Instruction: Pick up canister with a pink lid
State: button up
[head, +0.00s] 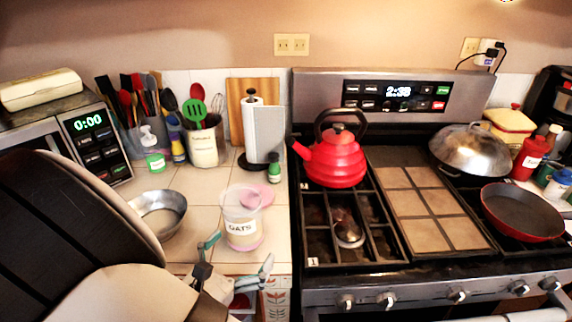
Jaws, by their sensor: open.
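A clear canister (241,229) labelled "OATS" stands on the tiled counter left of the stove. Pink shows at its base, and a pink round piece (262,191) shows at its upper right. I cannot tell whether that piece is on the canister or behind it. My gripper (244,248) is in the lower middle of the head view, at the counter's front edge. Its two grey-green fingers are spread, with nothing seen between them. It is on the near side of the canister; the exact gap is unclear.
A metal bowl (160,215) sits left of the canister. Behind are a utensil crock (203,148), a paper towel holder (252,130) and a small green-capped bottle (274,168). The stove at right bears a red kettle (335,162) and a red pan (522,212).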

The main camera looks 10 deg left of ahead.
aim_at(237, 236)
jog(key=s+a+f+n+t+y, duration=0.1)
jog(key=s+a+f+n+y, duration=0.1)
jog(key=a+f+n+y, duration=0.15)
jog(key=w+b, duration=0.1)
jog(key=w, duration=0.3)
jog(key=w+b, duration=0.1)
jog(key=w, duration=0.3)
jog(key=shift+w+a+f+b, duration=0.1)
jog(key=shift+w+f+b, duration=0.1)
jog(key=shift+b, duration=0.15)
jog(key=w, duration=0.1)
jog(key=w+b, duration=0.1)
jog(key=w, duration=0.2)
jog(key=shift+f+b, duration=0.3)
jog(key=shift+w, duration=0.45)
jog(key=shift+r, duration=0.1)
jog(key=shift+c, duration=0.2)
jog(key=c, duration=1.6)
jog(key=shift+r, duration=0.2)
